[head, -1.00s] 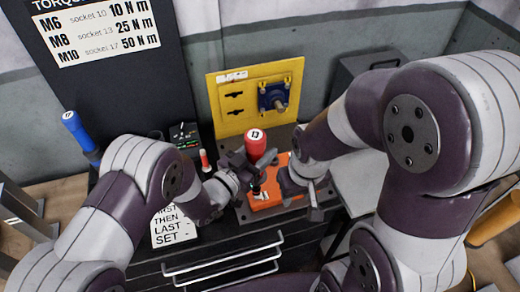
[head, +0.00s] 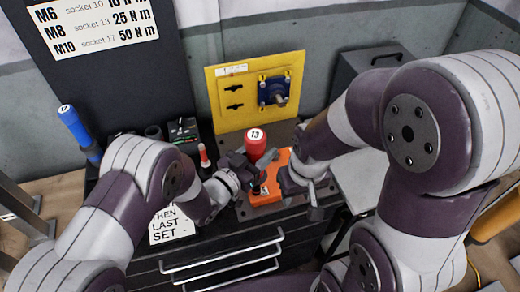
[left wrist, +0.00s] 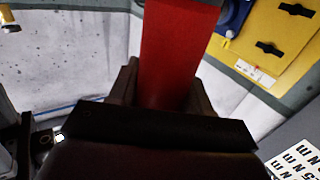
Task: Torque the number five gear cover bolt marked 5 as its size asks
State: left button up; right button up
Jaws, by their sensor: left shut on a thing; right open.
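A red-handled tool (head: 256,145) marked 13 on its top stands upright in the head view. My left gripper (head: 252,172) is shut on it; its red body (left wrist: 170,55) also shows between the jaws in the left wrist view. The tool's lower end is hidden by the gripper. An orange part (head: 268,192), perhaps the gear cover, lies below and behind both grippers. My right gripper (head: 302,187) is open, at the right side of the orange part. The bolt marked 5 cannot be made out.
A chart (head: 95,25) lists M8 at socket 13, 25 N m. A blue tool (head: 76,127) marked 17 stands left. A yellow panel (head: 230,115) with a blue unit (head: 272,88) stands behind. A partly hidden sign (head: 168,226) and black drawers (head: 225,262) are in front.

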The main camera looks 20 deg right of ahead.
aim_at(260, 143)
pick_arm(q)
jog(key=shift+f+b, duration=0.9)
jog(key=shift+f, duration=0.05)
dwell(2.0)
jog(key=shift+r+p, duration=1.85)
jog(key=shift+r, duration=0.85)
